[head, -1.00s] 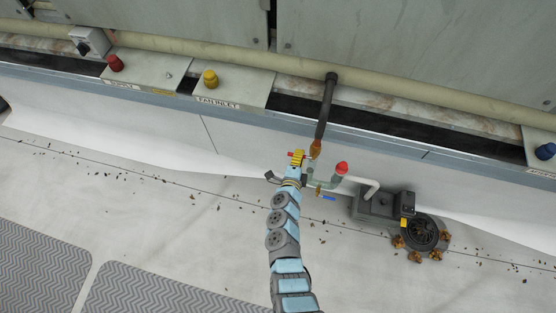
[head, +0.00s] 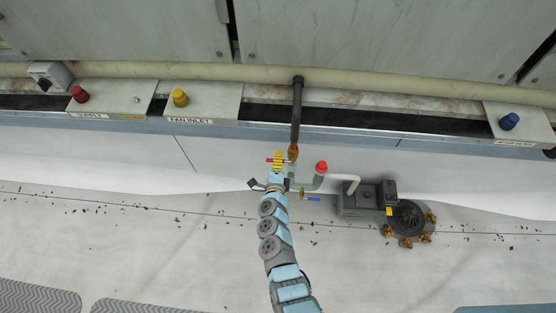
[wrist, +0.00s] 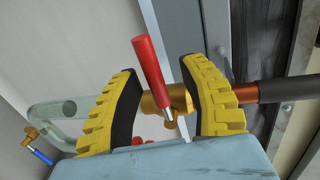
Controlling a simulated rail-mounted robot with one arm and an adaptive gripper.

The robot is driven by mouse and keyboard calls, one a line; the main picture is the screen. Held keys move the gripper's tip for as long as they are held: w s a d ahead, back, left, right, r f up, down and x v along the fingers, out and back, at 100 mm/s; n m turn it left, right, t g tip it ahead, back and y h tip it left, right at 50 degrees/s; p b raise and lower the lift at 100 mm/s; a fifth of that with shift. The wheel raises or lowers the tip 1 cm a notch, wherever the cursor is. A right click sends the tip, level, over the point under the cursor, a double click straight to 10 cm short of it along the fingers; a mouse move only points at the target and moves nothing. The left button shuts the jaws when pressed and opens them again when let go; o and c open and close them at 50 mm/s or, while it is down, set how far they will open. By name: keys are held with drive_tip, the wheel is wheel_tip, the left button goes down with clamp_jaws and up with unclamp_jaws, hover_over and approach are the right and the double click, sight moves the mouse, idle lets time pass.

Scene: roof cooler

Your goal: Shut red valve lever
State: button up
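The red valve lever (wrist: 150,72) sits on a brass valve body (wrist: 180,98) and points up and slightly left in the wrist view. My gripper (wrist: 160,102) has two yellow fingers with black pads, spread on either side of the lever. Gaps show between the lever and both pads. The right finger covers part of the brass body, and I cannot tell if it touches. In the head view my gripper (head: 278,161) is at the valve below the dark pipe, with bits of the red lever (head: 268,159) showing beside it.
A red cap (head: 321,167) tops a green pipe right of the valve. A small blue lever (head: 313,199) is below it. A grey pump box (head: 360,200) and a round drain (head: 408,217) with leaves are further right. The copper fitting (wrist: 259,93) is close to my right finger.

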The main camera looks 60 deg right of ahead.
idle(0.3)
drive_tip(key=v, duration=1.2)
idle(0.8)
